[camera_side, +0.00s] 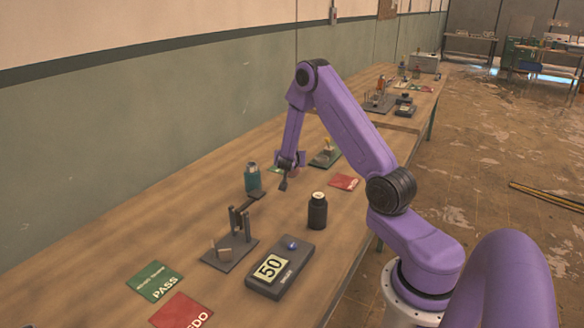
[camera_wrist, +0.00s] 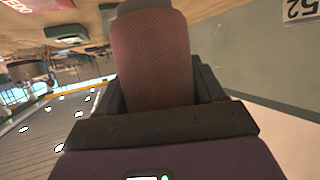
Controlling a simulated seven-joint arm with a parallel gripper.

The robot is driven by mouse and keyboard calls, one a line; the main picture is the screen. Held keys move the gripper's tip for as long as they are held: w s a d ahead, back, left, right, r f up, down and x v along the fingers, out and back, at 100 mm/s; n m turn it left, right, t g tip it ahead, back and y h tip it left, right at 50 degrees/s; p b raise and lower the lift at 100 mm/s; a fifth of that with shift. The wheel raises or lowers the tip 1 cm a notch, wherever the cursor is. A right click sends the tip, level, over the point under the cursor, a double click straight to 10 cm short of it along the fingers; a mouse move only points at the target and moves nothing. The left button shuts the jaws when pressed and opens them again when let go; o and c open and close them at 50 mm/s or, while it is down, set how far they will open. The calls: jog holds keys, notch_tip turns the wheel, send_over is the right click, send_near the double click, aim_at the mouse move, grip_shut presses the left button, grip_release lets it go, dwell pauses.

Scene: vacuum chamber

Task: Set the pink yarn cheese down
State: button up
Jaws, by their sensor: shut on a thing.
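The pink yarn cheese (camera_wrist: 152,62) fills the middle of the wrist view as a dull pink, fine-textured cylinder with a grey end at the top edge. My gripper (camera_wrist: 155,100) is shut on it, with a dark finger on each side. In the side view my gripper (camera_side: 287,181) hangs over the long wooden table (camera_side: 130,238), near the teal jar. In that view the cheese is mostly hidden by the gripper, and I cannot tell its gap to the table.
A dark scale reading 50 (camera_side: 272,267), a black jar (camera_side: 317,212), a posted stand (camera_side: 231,252) and a teal jar (camera_side: 252,180) are nearby. A green PASS card (camera_side: 155,281) and red REDO card (camera_side: 183,312) lie at front left. Another red card (camera_side: 343,182) lies right of my gripper.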

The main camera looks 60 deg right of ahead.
jog(key=shift+w+a+r, duration=0.1)
jog(key=shift+r, duration=0.3)
jog(key=w+a+r+n+t+y, duration=0.3)
jog(key=a+r, duration=0.1)
jog(key=a, duration=0.5)
jog(key=w+a+r+n+t+y, duration=0.2)
jog(key=w+a+r+n+t, duration=0.15)
jog(key=a, duration=0.55)
jog(key=s+a+r+n+t+y, duration=0.1)
jog(key=s+a+r+n+y, duration=0.2)
jog(key=a, duration=0.5)
jog(key=s+a+r+n+y, duration=0.1)
jog(key=a+r+n+y, duration=0.25)
jog(key=a, duration=0.55)
jog(key=s+a+f+n+g+y, duration=0.1)
jog(key=a+f+n+y, duration=0.35)
jog(key=f+y, duration=0.25)
jog(key=n+g+y, duration=0.3)
jog(key=n+y, duration=0.1)
jog(key=n, duration=0.1)
send_over(179, 260)
jog(key=shift+m+h, duration=0.25)
notch_tip(179, 260, down, 14)
jog(key=shift+r, duration=0.2)
jog(key=shift+f, duration=1.45)
